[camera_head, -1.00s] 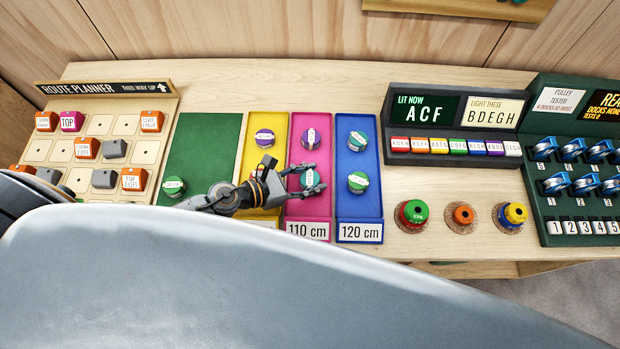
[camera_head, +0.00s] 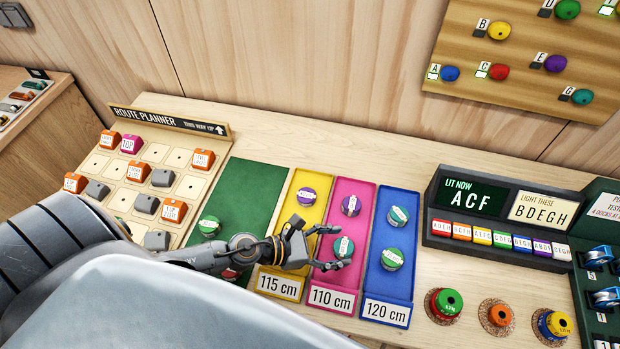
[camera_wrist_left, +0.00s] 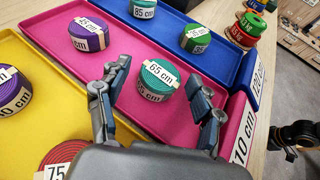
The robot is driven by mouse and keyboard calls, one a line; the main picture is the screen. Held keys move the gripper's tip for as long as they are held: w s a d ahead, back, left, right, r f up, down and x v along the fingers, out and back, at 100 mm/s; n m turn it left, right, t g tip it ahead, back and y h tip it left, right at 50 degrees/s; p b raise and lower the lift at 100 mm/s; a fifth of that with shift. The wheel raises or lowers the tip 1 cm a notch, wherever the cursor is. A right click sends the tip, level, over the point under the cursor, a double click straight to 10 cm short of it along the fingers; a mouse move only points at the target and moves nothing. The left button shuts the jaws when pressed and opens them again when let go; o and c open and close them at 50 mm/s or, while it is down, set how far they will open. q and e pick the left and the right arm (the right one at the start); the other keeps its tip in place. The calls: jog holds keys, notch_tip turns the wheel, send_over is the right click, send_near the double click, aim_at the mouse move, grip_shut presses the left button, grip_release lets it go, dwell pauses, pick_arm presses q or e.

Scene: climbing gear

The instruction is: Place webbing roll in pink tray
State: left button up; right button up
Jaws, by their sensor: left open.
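The pink tray (camera_head: 333,277) lies in the middle of the table, labelled 110 cm. A green webbing roll (camera_head: 344,247) lies in its front part, and a purple roll (camera_head: 351,206) lies farther back. My right gripper cannot be made out surely; a dark jointed part (camera_wrist_left: 296,135) shows at the wrist view's right edge.
The yellow tray (camera_head: 279,283), with a purple roll (camera_head: 307,196) and a red roll (camera_wrist_left: 60,163), is left of the pink tray. The blue tray (camera_head: 387,310) with two green rolls is on its right.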

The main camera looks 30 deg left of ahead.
pick_arm(q)
jog(key=b+v, duration=0.1)
jog(key=v, duration=0.1)
jog(key=b+v, duration=0.1)
jog(key=v, duration=0.2)
jog(key=b+v, duration=0.1)
jog(key=v, duration=0.2)
jog(key=shift+f+b, duration=0.3)
jog(key=shift+b, duration=0.1)
jog(key=shift+b+v, duration=0.35)
jog(key=shift+v, duration=0.65)
jog(key=shift+w+r, duration=0.1)
jog(key=shift+r, duration=0.05)
